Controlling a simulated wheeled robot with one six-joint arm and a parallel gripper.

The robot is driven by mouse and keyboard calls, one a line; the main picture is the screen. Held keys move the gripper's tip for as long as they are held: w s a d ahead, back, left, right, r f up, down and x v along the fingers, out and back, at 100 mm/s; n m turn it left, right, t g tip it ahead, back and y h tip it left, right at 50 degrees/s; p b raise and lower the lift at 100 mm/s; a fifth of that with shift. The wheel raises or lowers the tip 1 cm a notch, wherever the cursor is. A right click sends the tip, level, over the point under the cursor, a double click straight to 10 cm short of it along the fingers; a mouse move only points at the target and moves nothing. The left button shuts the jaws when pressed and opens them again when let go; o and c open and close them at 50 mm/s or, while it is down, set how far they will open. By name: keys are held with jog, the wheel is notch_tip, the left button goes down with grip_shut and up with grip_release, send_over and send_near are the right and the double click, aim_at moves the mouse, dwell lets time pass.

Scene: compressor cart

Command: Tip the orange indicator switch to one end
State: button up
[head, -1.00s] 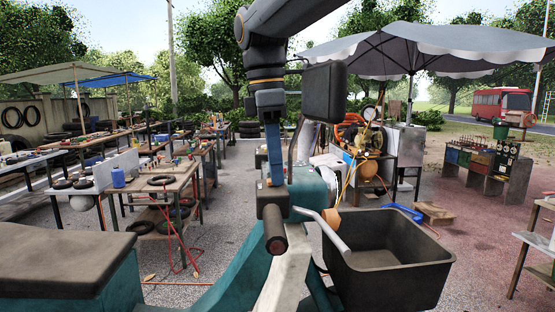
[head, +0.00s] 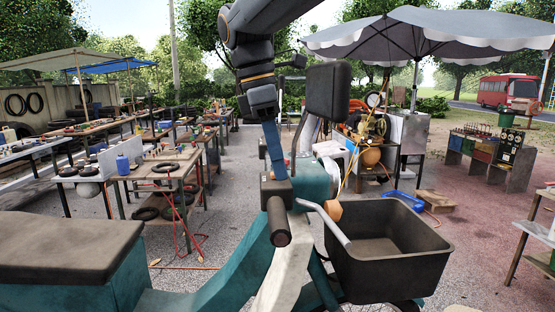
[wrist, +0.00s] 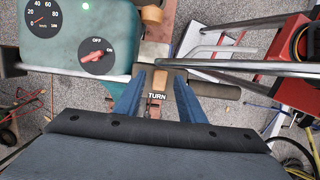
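The orange indicator switch seems to be the small reddish-orange piece (wrist: 155,109) by the TURN label (wrist: 157,96), between my fingers in the wrist view. It is small and partly hidden, so I cannot tell which way it is tipped. My gripper (wrist: 158,78) is open, its two blue fingers apart on either side of the handlebar area, with nothing clearly held. In the head view my gripper (head: 279,176) reaches down to the scooter's handlebar, above the dark grip (head: 279,222). The switch cannot be made out there.
A red key switch (wrist: 96,57) marked OFF and ON and a speedometer (wrist: 47,28) sit on the teal scooter panel. A mirror (head: 327,92) stands close right of my gripper. A basket (head: 388,262), brake lever (head: 325,224) and seat (head: 65,246) surround the handlebar.

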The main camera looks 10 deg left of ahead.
aim_at(270, 178)
jog(key=b+v, duration=0.2)
jog(key=v, duration=0.5)
jog(key=shift+r, duration=0.4)
